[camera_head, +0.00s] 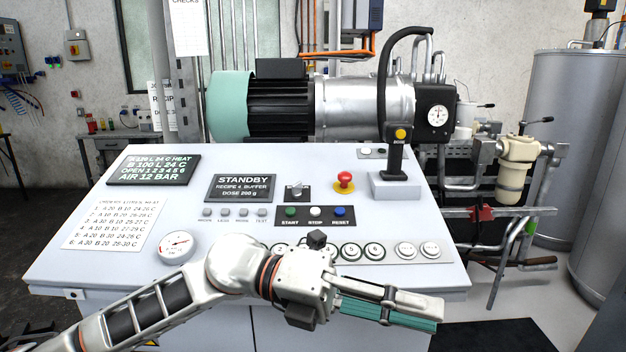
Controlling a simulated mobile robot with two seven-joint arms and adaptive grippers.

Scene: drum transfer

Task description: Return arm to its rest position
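My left arm comes in from the lower left and crosses in front of the white control console (110,235). Its gripper (425,310) points to the right, at the console's front lower edge. A grey finger and a teal ribbed strip lie close together there. From this side I cannot tell whether the fingers are open or shut. I see no separate object held. The arm hides part of the row of round numbered buttons (373,251). My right arm and gripper are not in view.
On the console are a red stop button (344,180), a gauge (176,246), a STANDBY display (241,187) and an upright black dose handle (396,160). A motor and pump (365,105) stand behind. A pipe frame and large tank (575,140) are at the right.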

